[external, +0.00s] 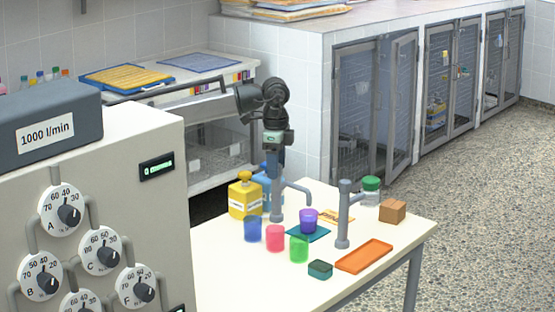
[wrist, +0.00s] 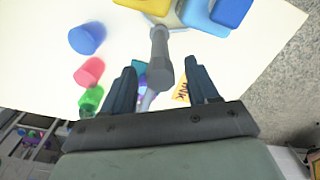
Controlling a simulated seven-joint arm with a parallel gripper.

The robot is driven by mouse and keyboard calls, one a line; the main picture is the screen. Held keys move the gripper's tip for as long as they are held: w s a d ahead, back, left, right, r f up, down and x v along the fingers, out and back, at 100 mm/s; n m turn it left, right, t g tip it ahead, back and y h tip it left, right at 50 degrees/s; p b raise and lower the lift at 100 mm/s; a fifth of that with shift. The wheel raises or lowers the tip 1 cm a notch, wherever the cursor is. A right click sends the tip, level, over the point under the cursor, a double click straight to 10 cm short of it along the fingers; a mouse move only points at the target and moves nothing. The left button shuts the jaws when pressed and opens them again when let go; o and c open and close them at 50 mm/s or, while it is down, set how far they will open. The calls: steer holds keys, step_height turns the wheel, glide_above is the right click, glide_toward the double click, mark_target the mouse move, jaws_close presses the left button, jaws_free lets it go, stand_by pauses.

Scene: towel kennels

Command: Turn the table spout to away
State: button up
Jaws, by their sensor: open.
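Two grey spout posts stand on the cream table (external: 215,265). The far-left spout (external: 277,208) has a thin arm that runs right and bends down at its end. My gripper (external: 273,172) is above the far-left post, fingers pointing down. In the wrist view my gripper (wrist: 161,72) is open, with the top of a grey post (wrist: 160,62) between its fingers. Contact cannot be told. The second post (wrist: 148,101) is partly hidden behind it.
Blue (external: 253,229), pink (external: 275,238), green (external: 299,248) and purple (external: 309,220) cups stand around the posts. A yellow bottle (external: 244,198) and a blue bottle are close behind.

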jaws_close()
stand_by(0.6)
